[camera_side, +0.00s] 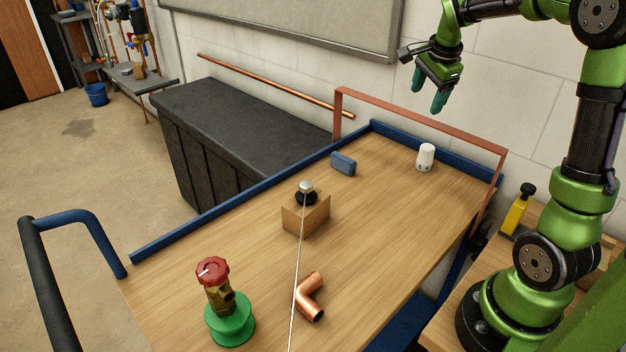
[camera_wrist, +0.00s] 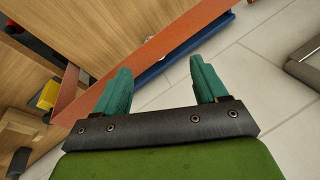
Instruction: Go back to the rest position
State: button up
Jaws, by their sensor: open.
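My gripper (camera_side: 428,92) is raised in the air above the far end of the wooden table (camera_side: 390,240) in the side view. Its two teal fingers are apart with nothing between them. The wrist view also shows my gripper (camera_wrist: 160,85) open and empty, with the copper-coloured rail, a strip of the blue rim and pale floor or wall tiles beyond the fingers.
A copper-coloured rail (camera_side: 420,118) spans the far end.

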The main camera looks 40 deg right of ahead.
jog(key=s+a+n+t+y, duration=0.1)
jog(key=s+a+n, duration=0.3)
jog(key=a, duration=0.5)
jog(key=s+a+n+t+y, duration=0.1)
jog(key=s+a+n, duration=0.3)
jog(key=a+n, duration=0.4)
jog(key=s+a+n+t+y, duration=0.2)
jog(key=s+a+n, duration=0.2)
jog(key=a, duration=0.7)
jog(key=shift+s+r+n+y, duration=0.2)
jog(key=shift+r+n+y, duration=0.15)
jog(key=shift+n, duration=0.75)
